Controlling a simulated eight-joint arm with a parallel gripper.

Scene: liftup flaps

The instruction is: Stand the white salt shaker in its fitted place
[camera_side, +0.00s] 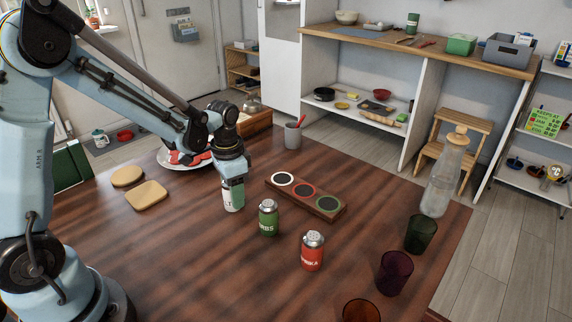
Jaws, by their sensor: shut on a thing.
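The white salt shaker (229,201) is upright under my gripper (231,187), with its upper part hidden by the jaws. My gripper is shut on it. I cannot tell whether its base touches the table. To its right lies a dark wooden holder (327,213) with a row of round places ringed white (282,179), red (304,190) and green (327,203). All of these places look empty. The shaker is apart from the holder, left of the white-ringed place.
A green shaker (268,220) and a red shaker (312,252) stand in front of the holder. Dark tumblers (421,234) and a glass bottle (441,180) stand at the right. A grey cup (292,139) stands behind. A plate (172,161) and cork mats (147,195) lie left.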

